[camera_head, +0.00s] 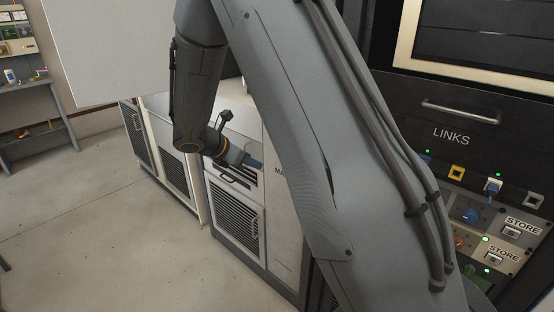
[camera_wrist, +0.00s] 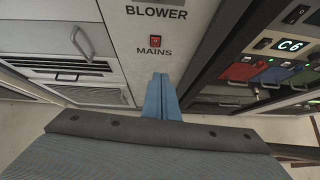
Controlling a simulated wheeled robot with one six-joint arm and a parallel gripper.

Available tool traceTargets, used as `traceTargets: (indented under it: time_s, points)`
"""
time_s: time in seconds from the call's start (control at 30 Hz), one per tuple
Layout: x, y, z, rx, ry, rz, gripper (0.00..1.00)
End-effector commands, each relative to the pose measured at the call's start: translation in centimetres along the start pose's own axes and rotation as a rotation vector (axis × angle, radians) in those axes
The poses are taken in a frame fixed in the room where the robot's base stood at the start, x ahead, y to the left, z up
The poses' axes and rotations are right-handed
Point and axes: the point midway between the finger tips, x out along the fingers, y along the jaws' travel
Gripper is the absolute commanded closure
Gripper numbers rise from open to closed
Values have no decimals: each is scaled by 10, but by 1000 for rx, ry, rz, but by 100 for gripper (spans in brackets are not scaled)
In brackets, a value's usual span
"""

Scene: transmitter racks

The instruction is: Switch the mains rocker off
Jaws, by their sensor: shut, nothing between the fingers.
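The mains rocker (camera_wrist: 155,41) is a small red switch on a light panel, just above the printed word MAINS, in the upper middle of the wrist view. Its on or off position is too small to tell. In the head view my arm hides the rocker, and only the letters MA show beside the arm. My gripper (camera_wrist: 161,78) is shut and empty, its blue fingers pointing toward the panel below the MAINS label. The fingertips appear below the rocker in the picture, and I cannot tell how far they are from the panel. In the head view the gripper (camera_head: 254,163) is partly hidden behind my arm.
A black rack marked LINKS (camera_head: 451,136) stands at the right with a handle, cables and STORE switches. Light cabinets with vent grilles (camera_head: 235,214) stand behind my arm. In the wrist view, coloured modules (camera_wrist: 238,73) lie right of the panel. Floor (camera_head: 95,225) at the left is clear.

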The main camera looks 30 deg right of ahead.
Motion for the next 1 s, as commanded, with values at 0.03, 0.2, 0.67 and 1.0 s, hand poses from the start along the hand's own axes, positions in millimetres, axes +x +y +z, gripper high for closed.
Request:
traceTargets:
  time_s: [0.03,0.2,0.67,1.0]
  points:
    - [0,8,2,-34,-20,13,100]
    - [1,16,5,-70,-42,27,100]
    - [21,14,6,-65,-40,22,100]
    - [87,15,9,-64,-39,21,100]
